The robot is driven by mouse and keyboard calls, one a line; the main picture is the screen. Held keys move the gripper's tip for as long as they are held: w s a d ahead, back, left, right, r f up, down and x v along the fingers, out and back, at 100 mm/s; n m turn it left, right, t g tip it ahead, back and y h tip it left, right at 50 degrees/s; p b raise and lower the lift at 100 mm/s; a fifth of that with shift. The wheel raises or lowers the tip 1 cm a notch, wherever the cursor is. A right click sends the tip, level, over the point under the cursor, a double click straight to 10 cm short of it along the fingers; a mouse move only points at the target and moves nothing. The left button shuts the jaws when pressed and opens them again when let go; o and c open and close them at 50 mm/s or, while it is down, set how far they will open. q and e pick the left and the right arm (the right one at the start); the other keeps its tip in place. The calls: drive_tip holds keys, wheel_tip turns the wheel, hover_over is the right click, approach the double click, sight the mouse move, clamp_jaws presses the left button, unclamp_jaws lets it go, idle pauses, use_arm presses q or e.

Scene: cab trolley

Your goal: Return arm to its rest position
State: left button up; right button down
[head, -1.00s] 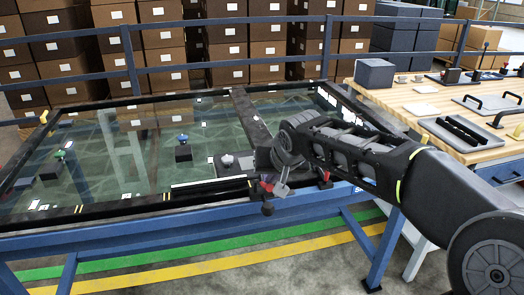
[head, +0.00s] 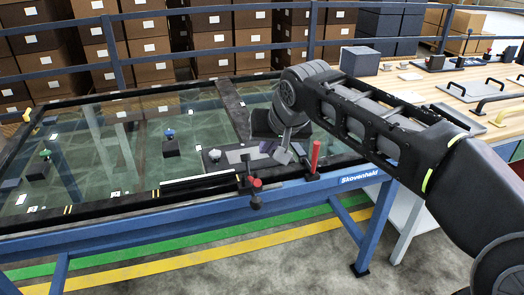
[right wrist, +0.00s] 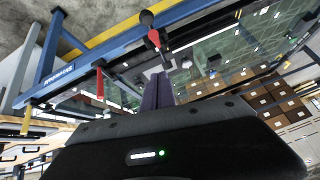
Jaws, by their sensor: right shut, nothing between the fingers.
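My right arm comes in from the right in the head view. Its dark gripper (head: 279,150) points down above the front edge of the glass-topped table frame (head: 108,219). In the right wrist view the fingers (right wrist: 158,92) are together and empty. A red upright handle (head: 315,156) stands just right of the gripper, on the front rail. A smaller red and black lever (head: 256,184) is on the rail to the left. Both show in the right wrist view, the handle (right wrist: 100,84) and the lever (right wrist: 153,38), apart from the fingers. My left gripper is not in view.
A wooden workbench (head: 440,92) with trays and a grey box (head: 360,61) stands at the right, behind my arm. Blue railings (head: 190,55) and stacked cartons (head: 217,43) are behind the table. Floor in front is clear.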

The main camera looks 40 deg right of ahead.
drive_tip(key=shift+s+a+r, duration=0.1)
drive_tip(key=shift+s+r, duration=0.35)
drive_tip(key=shift+r, duration=0.05)
